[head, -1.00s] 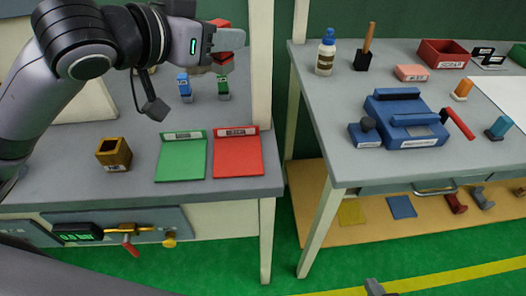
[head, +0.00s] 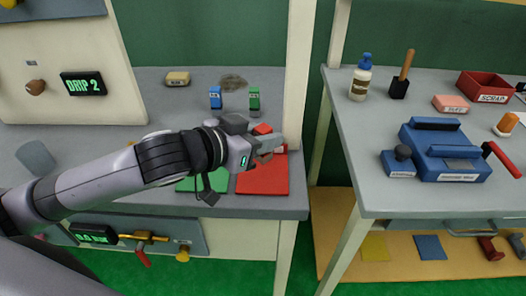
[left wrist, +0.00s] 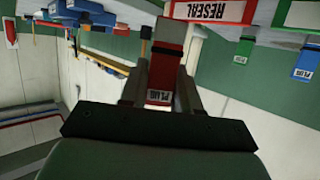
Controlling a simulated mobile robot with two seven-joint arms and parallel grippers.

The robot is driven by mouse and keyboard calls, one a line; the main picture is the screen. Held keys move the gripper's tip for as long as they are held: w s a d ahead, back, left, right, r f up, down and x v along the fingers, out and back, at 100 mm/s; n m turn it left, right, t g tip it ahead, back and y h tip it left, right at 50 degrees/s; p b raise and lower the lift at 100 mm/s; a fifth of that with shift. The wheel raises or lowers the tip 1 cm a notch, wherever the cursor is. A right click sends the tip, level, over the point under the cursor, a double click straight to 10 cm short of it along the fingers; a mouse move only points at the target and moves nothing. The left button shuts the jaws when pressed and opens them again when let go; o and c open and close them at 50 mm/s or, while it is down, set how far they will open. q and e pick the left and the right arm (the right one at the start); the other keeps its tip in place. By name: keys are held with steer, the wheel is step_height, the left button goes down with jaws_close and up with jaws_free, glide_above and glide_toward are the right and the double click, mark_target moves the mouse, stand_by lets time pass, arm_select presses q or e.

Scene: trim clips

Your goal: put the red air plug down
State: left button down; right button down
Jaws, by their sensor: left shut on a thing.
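My left gripper (head: 268,145) is shut on the red air plug (head: 262,129), which is mostly hidden by the fingers in the head view. In the left wrist view the plug (left wrist: 161,75) sits between the two fingers, with a grey end and a PLUG label. The gripper is over the back part of the red mat (head: 264,182). That mat's RESEAL label (left wrist: 213,12) shows in the left wrist view. I cannot tell whether the plug touches the mat. My right gripper is not in view.
A green mat (head: 190,184) lies left of the red one, partly behind my arm. A blue plug (head: 215,98) and a green plug (head: 254,99) stand behind. A post (head: 298,80) rises close to the right. A second bench (head: 345,125) holds a blue machine (head: 445,150).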

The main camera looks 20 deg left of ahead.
arm_select(q)
steer(key=shift+f, duration=1.75)
steer(key=shift+f, duration=0.1)
steer(key=c, duration=0.8)
jaws_free()
steer(key=v, duration=0.9)
steer(key=shift+p+v, duration=1.55)
steer(key=shift+p, duration=1.35)
